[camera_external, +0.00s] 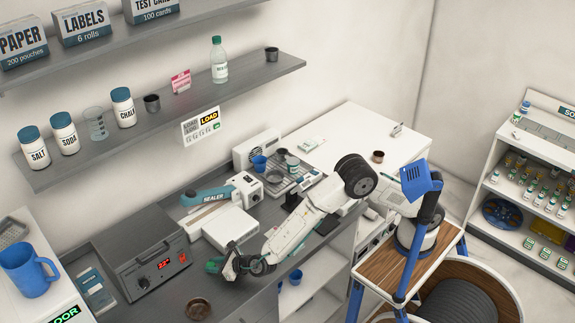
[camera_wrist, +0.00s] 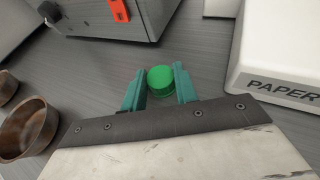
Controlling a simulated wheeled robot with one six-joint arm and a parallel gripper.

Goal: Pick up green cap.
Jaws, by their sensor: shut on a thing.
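The green cap (camera_wrist: 161,79) is a round bright green disc in the wrist view, above the dark grey counter. It sits between the tips of the two teal fingers of my gripper (camera_wrist: 159,88). My gripper is shut on it.
A white machine labelled PAPER (camera_wrist: 285,72) is at right in the wrist view. Brown bowls (camera_wrist: 30,125) lie at left. The blue sealer (camera_external: 213,196) is farther back.

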